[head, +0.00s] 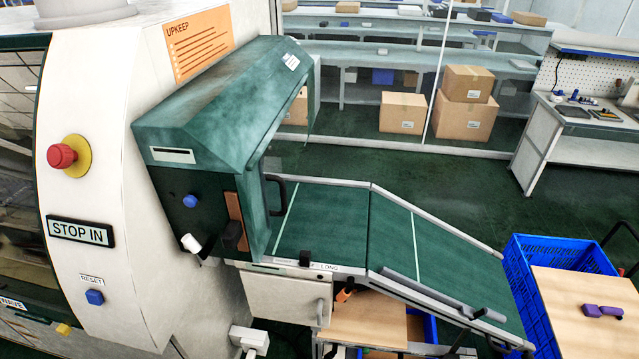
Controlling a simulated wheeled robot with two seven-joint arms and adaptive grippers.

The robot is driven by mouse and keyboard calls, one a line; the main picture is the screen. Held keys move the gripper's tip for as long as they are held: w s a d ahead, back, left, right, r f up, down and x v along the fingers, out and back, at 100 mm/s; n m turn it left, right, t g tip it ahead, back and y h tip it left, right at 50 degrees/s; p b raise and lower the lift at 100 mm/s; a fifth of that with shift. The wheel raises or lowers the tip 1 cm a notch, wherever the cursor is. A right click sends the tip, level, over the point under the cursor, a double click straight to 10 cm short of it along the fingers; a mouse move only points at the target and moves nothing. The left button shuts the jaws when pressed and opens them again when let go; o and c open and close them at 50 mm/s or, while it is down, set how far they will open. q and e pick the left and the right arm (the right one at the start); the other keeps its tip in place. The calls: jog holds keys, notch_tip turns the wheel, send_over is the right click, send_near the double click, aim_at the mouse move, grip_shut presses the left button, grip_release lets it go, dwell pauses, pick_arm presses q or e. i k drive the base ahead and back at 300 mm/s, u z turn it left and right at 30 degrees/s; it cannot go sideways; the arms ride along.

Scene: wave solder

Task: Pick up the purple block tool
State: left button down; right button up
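The purple block tool (603,311) lies on a light wooden board (575,325) at the right edge of the head view. It looks like a small, low piece with two joined parts, one darker than the other. Nothing touches it from above. Neither of my grippers shows in this view, so I cannot see where they are relative to the tool.
A blue crate (520,280) stands beside the board, with a dark curved handle (625,240) behind it. A green sloping conveyor (385,235) runs from the green-hooded machine (220,100) down toward the crate. A workbench (545,135) stands at the back right, with open floor before it.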

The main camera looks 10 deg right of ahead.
aim_at(589, 310)
jog(key=z, duration=2.65)
jog(key=k, duration=0.5)
jog(key=z, duration=1.25)
jog(key=i, duration=1.1)
jog(key=u, duration=0.85)
jog(key=i, duration=0.65)
jog(key=u, duration=0.8)
